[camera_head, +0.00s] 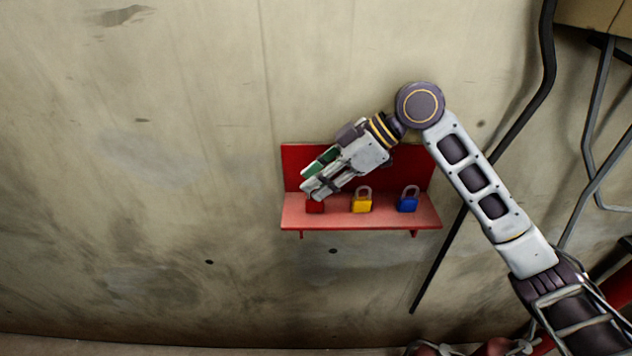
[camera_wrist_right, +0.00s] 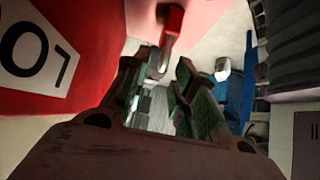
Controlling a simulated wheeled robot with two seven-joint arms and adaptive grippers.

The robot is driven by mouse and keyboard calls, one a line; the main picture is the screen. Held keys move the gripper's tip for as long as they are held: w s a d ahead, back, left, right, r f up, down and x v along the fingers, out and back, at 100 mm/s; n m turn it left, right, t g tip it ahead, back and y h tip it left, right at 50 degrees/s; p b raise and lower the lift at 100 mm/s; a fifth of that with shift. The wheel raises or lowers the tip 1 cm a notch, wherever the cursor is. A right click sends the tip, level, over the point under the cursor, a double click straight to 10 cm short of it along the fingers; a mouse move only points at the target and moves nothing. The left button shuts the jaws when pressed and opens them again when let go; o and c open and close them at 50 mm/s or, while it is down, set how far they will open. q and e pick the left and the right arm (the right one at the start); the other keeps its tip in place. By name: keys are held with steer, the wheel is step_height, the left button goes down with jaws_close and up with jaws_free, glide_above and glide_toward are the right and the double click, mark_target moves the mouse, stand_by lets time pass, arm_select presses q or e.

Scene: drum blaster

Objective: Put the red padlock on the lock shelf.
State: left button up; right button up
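The red padlock (camera_head: 315,207) stands at the left end of the red lock shelf (camera_head: 290,222), partly hidden by my right gripper in the head view. In the right wrist view the padlock's red body (camera_wrist_right: 174,22) rests against the shelf surface (camera_wrist_right: 203,22), and its grey shackle (camera_wrist_right: 160,60) points toward my gripper. My right gripper (camera_head: 313,182) is just above the padlock. Its fingers (camera_wrist_right: 158,85) are spread apart, with the shackle at the gap between their tips; contact is not clear. My left gripper is out of view.
A yellow padlock (camera_head: 362,205) and a blue padlock (camera_head: 408,204) stand to the right on the same shelf. The shelf's red back panel rises behind, with a white lettered label (camera_wrist_right: 30,55). The concrete wall left of the shelf is clear; dark pipes (camera_head: 520,105) run at right.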

steer(key=v, duration=1.1)
steer(key=shift+b, duration=0.4)
